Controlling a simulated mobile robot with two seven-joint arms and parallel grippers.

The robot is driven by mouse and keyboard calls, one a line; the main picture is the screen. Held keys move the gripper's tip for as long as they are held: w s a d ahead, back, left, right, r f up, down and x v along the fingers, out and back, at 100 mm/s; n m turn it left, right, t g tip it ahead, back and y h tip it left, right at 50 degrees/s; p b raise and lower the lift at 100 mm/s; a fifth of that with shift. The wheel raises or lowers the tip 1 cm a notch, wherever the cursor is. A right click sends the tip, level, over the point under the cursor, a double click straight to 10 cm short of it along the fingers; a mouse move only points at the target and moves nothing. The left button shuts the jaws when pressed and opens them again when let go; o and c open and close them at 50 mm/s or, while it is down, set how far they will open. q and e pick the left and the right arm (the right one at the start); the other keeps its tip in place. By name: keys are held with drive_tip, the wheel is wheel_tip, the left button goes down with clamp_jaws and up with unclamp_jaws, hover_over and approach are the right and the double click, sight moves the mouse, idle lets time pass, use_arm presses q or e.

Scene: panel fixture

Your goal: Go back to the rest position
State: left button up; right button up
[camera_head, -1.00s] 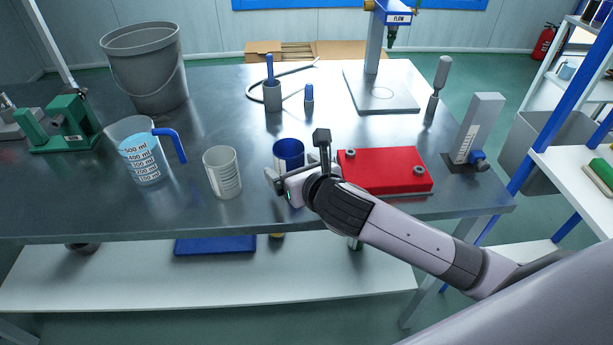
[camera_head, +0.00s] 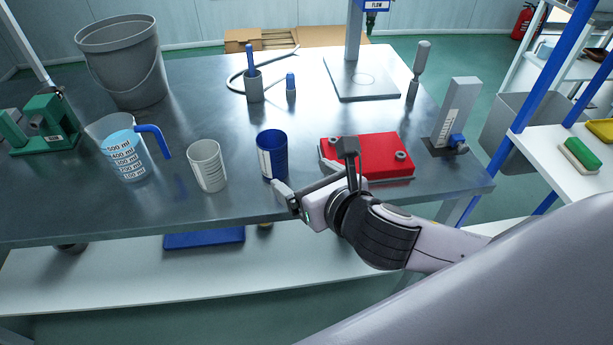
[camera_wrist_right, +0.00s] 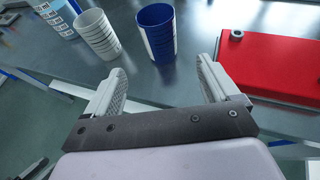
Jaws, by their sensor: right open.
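My right gripper (camera_head: 284,196) is at the table's front edge, in front of the blue cup (camera_head: 272,154) and the red block (camera_head: 372,157). In the right wrist view its two fingers (camera_wrist_right: 160,88) are spread apart with nothing between them. The blue cup stands upright beyond the fingers, apart from them, and also shows in the wrist view (camera_wrist_right: 157,35). The red block lies to the right in the wrist view (camera_wrist_right: 272,65). My left gripper is not in either view.
A grey cup (camera_head: 207,166) and a measuring jug with blue liquid (camera_head: 126,152) stand left of the blue cup. A grey bucket (camera_head: 122,62) is at the back left. A scaled grey stand (camera_head: 456,112) is near the table's right edge. A white shelf (camera_head: 562,150) is at the right.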

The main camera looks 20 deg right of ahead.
idle(0.4)
drive_tip(key=s+d+f+m+g, duration=0.25)
drive_tip(key=s+f+m, duration=0.35)
drive_tip(key=m, duration=0.6)
drive_tip(key=s+d+f+m+g+h, duration=0.1)
drive_tip(key=s+d+f+m+g, duration=0.2)
drive_tip(key=s+m, duration=0.65)
drive_tip(key=s+d+f+m+g, duration=0.1)
drive_tip(key=s+f+m+g, duration=0.35)
drive_tip(key=m, duration=0.95)
drive_tip(key=w+a+f+t+y+p, duration=0.1)
drive_tip(key=w+a+f+t+p, duration=0.2)
drive_tip(key=w+t, duration=0.4)
wheel_tip(320, 180, down, 2)
drive_tip(key=shift+y+p, duration=0.3)
drive_tip(key=shift+p, duration=0.6)
